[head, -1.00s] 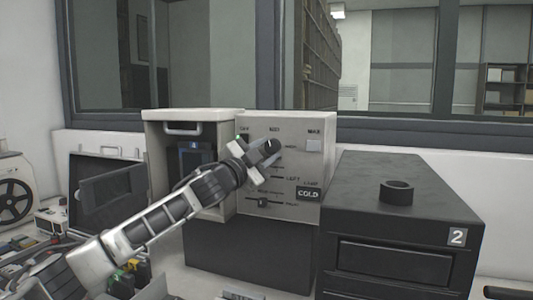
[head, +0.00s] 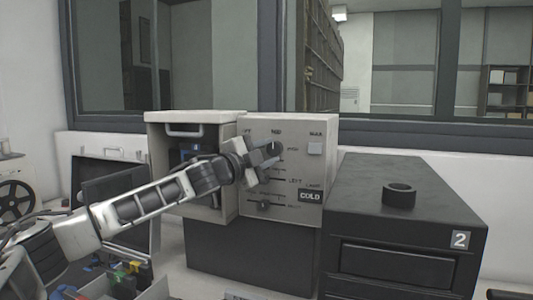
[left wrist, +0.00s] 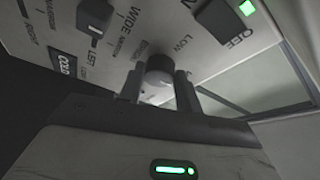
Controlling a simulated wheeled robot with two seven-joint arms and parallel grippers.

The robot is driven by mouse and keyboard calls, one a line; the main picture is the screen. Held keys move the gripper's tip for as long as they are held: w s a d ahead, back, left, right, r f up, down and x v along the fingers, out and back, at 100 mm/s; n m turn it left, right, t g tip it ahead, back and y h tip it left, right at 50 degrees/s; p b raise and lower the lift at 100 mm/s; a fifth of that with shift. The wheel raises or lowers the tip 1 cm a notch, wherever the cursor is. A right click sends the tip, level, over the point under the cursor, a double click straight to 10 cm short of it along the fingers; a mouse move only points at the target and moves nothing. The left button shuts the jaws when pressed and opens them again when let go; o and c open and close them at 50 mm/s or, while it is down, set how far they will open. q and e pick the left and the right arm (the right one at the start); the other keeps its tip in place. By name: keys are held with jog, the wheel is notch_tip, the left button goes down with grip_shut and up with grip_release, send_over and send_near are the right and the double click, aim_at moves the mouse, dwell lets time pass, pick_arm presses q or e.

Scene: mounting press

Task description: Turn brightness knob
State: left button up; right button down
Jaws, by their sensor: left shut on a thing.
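The control panel (head: 310,168) is the light grey front of a box and carries labelled switches, sliders and a dark round knob (head: 277,148). My left gripper (head: 268,157) is at the panel, with its fingers on the knob. In the left wrist view the knob (left wrist: 160,64) sits between the two fingers (left wrist: 159,90), near the printed word LOW. The gripper is shut on it. The knob's pointer mark cannot be made out. My right gripper is not in view.
A COLD sign (head: 310,195) and a slider (head: 265,204) sit lower on the panel. A black rocker switch (left wrist: 222,22) by OFF has a lit green lamp. A black cabinet (head: 405,225) marked 2 stands at right, with a dark ring (head: 399,194) on top.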

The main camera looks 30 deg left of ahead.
pick_arm(q)
jog(key=o, duration=1)
jog(key=shift+s+f, duration=0.15)
jog(key=shift+s, duration=0.15)
jog(key=s+a+f+b, duration=0.2)
jog(key=s+b, duration=0.6)
jog(key=s, duration=0.7)
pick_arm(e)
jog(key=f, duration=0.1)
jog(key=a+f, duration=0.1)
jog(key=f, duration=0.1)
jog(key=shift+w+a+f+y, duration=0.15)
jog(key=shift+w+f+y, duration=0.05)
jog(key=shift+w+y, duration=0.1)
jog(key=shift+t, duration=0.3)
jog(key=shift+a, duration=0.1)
